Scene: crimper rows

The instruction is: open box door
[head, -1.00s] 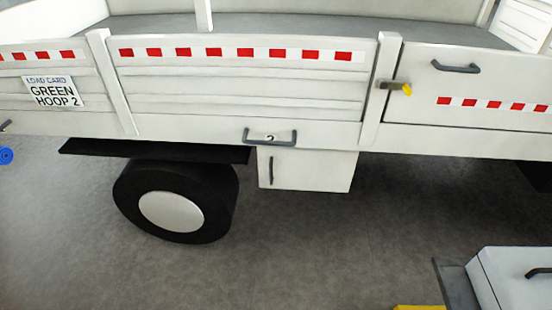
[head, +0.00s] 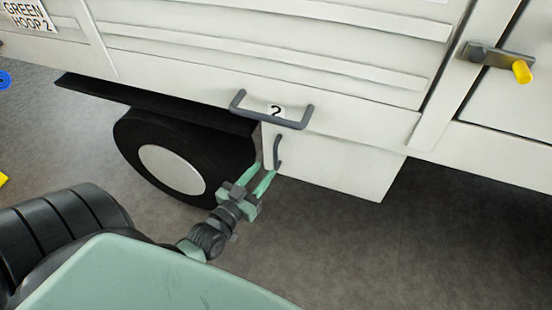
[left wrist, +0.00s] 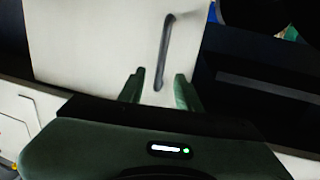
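The white box (head: 340,170) hangs under the truck bed, with its door shut. A dark grey upright handle (head: 277,152) is at the left edge of its front. My left gripper (head: 261,174) is just below and in front of this handle, its green fingers apart. In the left wrist view the white door (left wrist: 90,45) fills the upper left, and the handle (left wrist: 166,50) runs down toward the gap between the two open fingers (left wrist: 159,88). I cannot tell whether the fingers touch the handle. My right gripper is not in view.
A grey handle (head: 270,122) marked 2 sits on the truck side panel above the box. A black wheel (head: 170,160) stands close left of the box. A yellow-ended latch (head: 500,58) is at upper right. The floor below the box is clear.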

